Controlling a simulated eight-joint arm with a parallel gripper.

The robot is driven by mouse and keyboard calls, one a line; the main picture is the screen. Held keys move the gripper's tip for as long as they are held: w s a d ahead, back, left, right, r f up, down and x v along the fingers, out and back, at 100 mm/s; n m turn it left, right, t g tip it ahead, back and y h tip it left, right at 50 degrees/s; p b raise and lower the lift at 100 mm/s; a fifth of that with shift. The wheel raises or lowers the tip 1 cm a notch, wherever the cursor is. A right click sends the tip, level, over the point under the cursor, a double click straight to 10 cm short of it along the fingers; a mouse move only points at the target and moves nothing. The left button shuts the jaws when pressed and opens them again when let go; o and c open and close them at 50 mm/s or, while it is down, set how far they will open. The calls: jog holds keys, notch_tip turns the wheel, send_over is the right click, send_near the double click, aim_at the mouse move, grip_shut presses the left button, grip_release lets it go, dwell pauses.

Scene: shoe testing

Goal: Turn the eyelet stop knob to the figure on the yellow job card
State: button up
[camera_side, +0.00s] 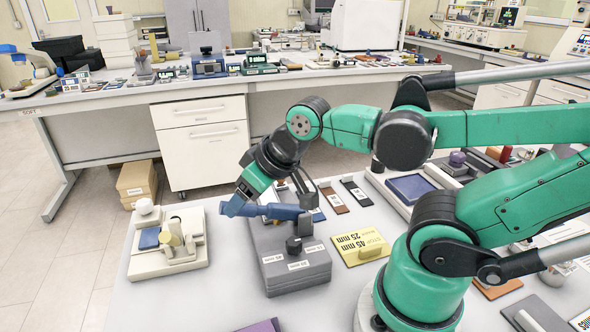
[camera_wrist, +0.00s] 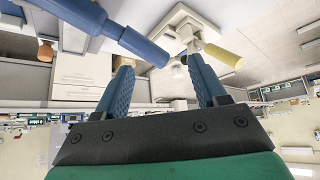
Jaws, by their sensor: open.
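The grey eyelet machine (camera_side: 266,250) stands on the table, with a blue handle (camera_side: 284,211) across its top. Its black stop knob (camera_side: 293,246) sits on the front of the base, with several white mm labels around it. The knob's setting is too small to read. The yellow job card (camera_side: 361,247) lies to its right. It shows "STOP", "45 mm" and "25 mm"; any strike-through is unclear. My gripper (camera_side: 232,208) is open and empty, close to the handle's left end, above and left of the knob. In the wrist view, my gripper's fingers (camera_wrist: 162,72) are apart; the blue handle (camera_wrist: 95,22) passes beyond them.
A cream press with a yellow handle (camera_side: 172,248) stands to the left. Dark and brown strips (camera_side: 335,201) and a tray with a blue pad (camera_side: 411,188) lie behind the card. The table front is clear between the press and the grey base.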

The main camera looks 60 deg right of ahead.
jog(key=n, duration=0.2)
jog(key=n+g, duration=0.5)
jog(key=n, duration=1)
send_over(294, 241)
jog(key=w, duration=0.2)
jog(key=shift+w+a+f, duration=0.1)
jog(key=shift+a+f, duration=0.05)
jog(key=shift+f, duration=0.7)
jog(key=n, duration=0.2)
jog(key=shift+s+n+g, duration=0.3)
jog(key=shift+s+n, duration=0.05)
jog(key=shift+n, duration=0.05)
jog(key=n, duration=0.2)
jog(key=s+n+g, duration=0.1)
jog(key=n, duration=0.1)
jog(key=shift+s+n, duration=0.2)
jog(key=shift+n, duration=0.1)
jog(key=shift+f, duration=2.8)
